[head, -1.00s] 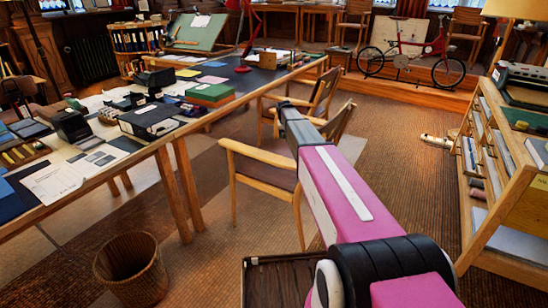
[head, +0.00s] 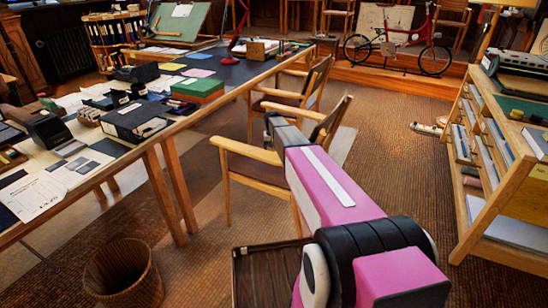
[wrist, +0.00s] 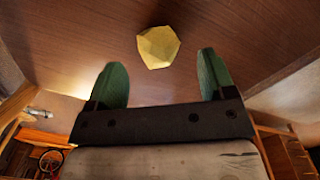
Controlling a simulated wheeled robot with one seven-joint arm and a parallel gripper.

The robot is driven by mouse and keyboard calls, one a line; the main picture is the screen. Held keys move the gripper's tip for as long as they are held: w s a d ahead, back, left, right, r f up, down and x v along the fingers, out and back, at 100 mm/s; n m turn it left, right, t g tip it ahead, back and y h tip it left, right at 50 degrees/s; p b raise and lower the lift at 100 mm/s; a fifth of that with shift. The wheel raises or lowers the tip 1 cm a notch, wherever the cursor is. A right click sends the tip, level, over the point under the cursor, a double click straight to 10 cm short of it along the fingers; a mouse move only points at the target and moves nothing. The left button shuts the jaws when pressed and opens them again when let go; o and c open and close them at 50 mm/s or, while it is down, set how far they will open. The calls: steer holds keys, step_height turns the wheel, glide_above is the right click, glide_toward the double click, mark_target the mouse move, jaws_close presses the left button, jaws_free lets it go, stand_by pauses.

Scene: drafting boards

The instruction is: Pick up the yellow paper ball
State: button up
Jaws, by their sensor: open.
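The yellow paper ball (wrist: 158,47) is a faceted, crumpled lump at the top centre of the wrist view, against a brown wooden surface. My gripper (wrist: 160,78) shows there with its two green fingers apart and nothing between them. The ball appears beyond the fingers, roughly centred in the gap; I cannot tell how far off it is. In the head view my pink arm reaches forward towards the chairs, its gripper hidden. I do not see the ball in that view.
A wooden armchair (head: 252,165) stands beside my arm. A long table (head: 158,140) with papers and boxes runs along the left. A wicker basket (head: 122,275) stands on the floor at lower left. A wooden shelf unit (head: 500,150) is at right.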

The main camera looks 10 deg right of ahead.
steer(key=f, duration=0.5)
steer(key=shift+w+d, duration=0.15)
steer(key=shift+d, duration=0.1)
steer(key=c, duration=1)
